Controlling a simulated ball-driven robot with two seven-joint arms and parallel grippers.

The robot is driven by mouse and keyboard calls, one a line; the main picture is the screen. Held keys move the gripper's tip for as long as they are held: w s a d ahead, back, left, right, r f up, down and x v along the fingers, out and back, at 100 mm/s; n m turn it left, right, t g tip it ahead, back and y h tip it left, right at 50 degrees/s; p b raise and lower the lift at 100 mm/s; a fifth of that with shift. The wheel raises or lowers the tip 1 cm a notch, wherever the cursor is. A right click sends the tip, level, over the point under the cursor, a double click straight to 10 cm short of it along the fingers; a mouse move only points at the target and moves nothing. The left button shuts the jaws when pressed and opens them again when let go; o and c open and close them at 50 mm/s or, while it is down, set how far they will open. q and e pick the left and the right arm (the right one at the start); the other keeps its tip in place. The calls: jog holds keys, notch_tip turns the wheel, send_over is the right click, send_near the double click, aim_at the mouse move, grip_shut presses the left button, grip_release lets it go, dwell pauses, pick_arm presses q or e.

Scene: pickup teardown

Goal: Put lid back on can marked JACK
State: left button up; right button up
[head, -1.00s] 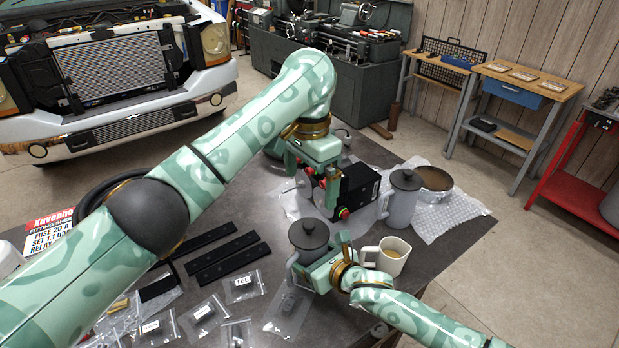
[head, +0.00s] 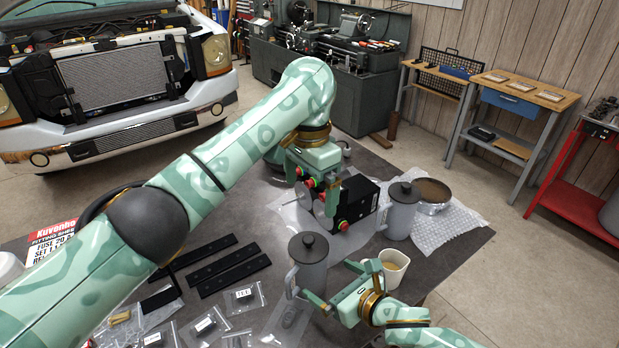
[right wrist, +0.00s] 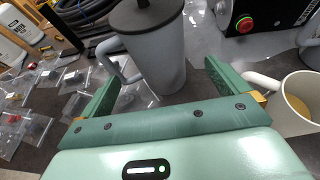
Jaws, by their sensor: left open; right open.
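No JACK marking is readable, and I cannot tell which container is that can. A grey lidded jug (head: 309,275) with a side handle stands upright on the table. Its dark knobbed lid (head: 308,247) sits on it. The jug also shows in the right wrist view (right wrist: 160,62), beyond my fingers. A second grey jug (head: 400,217) with a dark lid stands farther back right. My right gripper (head: 337,285) is open and empty, just right of the front jug. My left gripper (head: 313,180) is open beside the black box with buttons (head: 358,203); its fingers partly overlap the box.
A cream mug of brown liquid (head: 392,272) stands close behind my right gripper. A round metal pan (head: 432,195) sits on bubble wrap (head: 465,222). Labelled bags (head: 243,297) and black strips (head: 234,272) cover the left side of the table.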

jog(key=v, duration=0.8)
jog(key=shift+p, duration=0.3)
jog(key=shift+d+f, duration=0.1)
